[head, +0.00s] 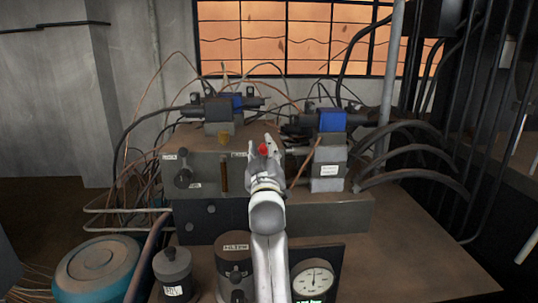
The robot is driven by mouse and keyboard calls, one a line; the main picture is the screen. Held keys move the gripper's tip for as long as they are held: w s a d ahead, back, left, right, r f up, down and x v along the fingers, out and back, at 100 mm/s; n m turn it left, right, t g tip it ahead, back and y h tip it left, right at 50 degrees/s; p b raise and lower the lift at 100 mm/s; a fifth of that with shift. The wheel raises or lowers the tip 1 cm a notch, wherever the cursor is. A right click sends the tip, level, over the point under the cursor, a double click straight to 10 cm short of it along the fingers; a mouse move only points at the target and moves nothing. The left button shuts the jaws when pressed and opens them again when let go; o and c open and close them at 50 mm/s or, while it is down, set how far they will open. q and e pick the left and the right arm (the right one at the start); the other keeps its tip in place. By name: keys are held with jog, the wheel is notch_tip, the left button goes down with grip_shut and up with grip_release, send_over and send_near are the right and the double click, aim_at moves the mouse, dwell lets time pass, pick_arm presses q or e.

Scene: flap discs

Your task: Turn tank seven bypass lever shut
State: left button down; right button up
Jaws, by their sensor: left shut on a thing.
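My left gripper (265,150) reaches up from the bottom middle to the front of the grey valve block (205,178). It is shut on a small red knob (263,149), which shows between its fingers. The fingers and wrist hide whatever is below the knob, so I cannot tell the angle of a lever there. A brown upright handle (224,175) stands on the block's face to the left of the gripper. A thin copper-coloured rod (305,163) slants up to the right of it. The small labels are too blurred to read. My right gripper is not in view.
A round gauge (313,279), dark cylinders (173,268) (235,249) and a teal tank (97,268) stand in front. Thick black hoses (415,180) curve at the right. The bench's right front is bare.

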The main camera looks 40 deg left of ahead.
pick_arm(q)
jog(key=shift+a+f+n, duration=0.1)
jog(key=shift+f+n, duration=0.3)
jog(key=shift+n, duration=0.3)
jog(key=shift+s, duration=0.1)
jog(key=c, duration=1)
grip_release()
jog(key=shift+r, duration=0.1)
jog(key=shift+a+r+g, duration=0.1)
jog(key=shift+g, duration=0.3)
jog(key=shift+r, duration=0.1)
jog(key=shift+r, duration=0.2)
notch_tip(320, 180, up, 10)
jog(key=shift+f, duration=0.25)
jog(key=shift+f, duration=0.15)
